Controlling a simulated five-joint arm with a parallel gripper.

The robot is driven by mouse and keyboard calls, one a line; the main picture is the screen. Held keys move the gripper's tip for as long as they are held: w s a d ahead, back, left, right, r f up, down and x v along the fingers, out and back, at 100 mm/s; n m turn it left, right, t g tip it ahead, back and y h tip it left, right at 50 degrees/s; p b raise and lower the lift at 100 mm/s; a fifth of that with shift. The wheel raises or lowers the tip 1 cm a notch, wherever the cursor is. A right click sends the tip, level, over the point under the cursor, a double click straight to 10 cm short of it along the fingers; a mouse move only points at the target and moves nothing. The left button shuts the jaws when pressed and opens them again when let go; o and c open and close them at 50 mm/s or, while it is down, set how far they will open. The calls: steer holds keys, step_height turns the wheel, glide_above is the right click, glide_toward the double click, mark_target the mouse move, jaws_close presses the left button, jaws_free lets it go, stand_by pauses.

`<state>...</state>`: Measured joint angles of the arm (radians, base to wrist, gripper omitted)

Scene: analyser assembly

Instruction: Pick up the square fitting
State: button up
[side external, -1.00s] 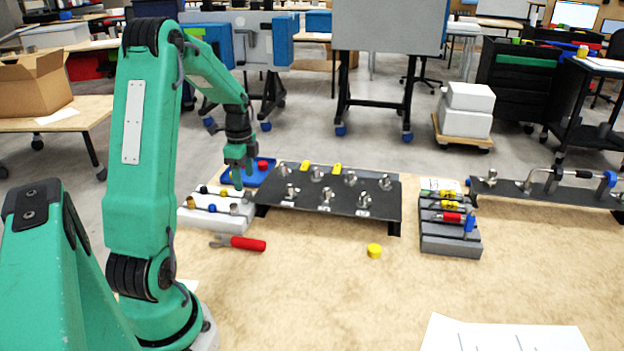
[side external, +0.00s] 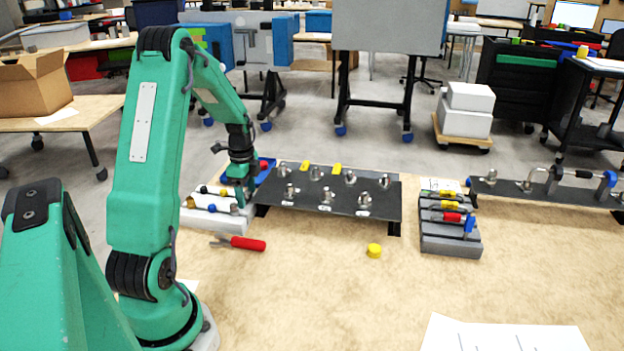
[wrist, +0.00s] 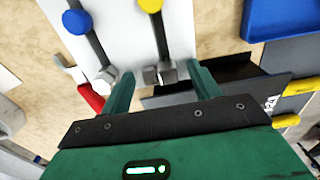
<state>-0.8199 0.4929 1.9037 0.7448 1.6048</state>
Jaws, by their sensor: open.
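The square fitting (wrist: 167,70) is a small grey metal block at the near end of a dark slot in the white rack (wrist: 125,25). A second grey blocky face sits right beside it; I cannot tell if it is the same part. My gripper (wrist: 162,76) is open, with one green finger on each side of the fitting and gaps to both. Whether the fingers are down at its height is unclear. In the side view my gripper (side external: 241,195) is low over the right part of the white rack (side external: 210,221) and hides part of it.
Another silver fitting (wrist: 107,76) lies just left of the left finger. A black panel with several metal fittings (side external: 330,200) stands close on the right. A red-handled tool (side external: 247,243) lies in front of the rack. A blue tray (wrist: 280,18) is behind.

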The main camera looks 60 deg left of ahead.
mark_target(247, 194)
steer(key=shift+c, duration=0.4)
steer(key=c, duration=1)
steer(key=shift+r, duration=0.1)
steer(key=shift+r, duration=0.5)
step_height(247, 194, up, 3)
steer(key=shift+r, duration=0.15)
steer(key=w+d+r, duration=0.3)
steer(key=d+r, duration=0.3)
steer(key=d, duration=0.5)
steer(key=shift+w+d+r, duration=0.15)
steer(key=shift+r, duration=0.1)
steer(key=w+a+r, duration=0.2)
steer(key=w+r, duration=0.2)
steer(key=w, duration=0.1)
steer(key=shift+w+a, duration=0.35)
steer(key=shift+w, duration=0.05)
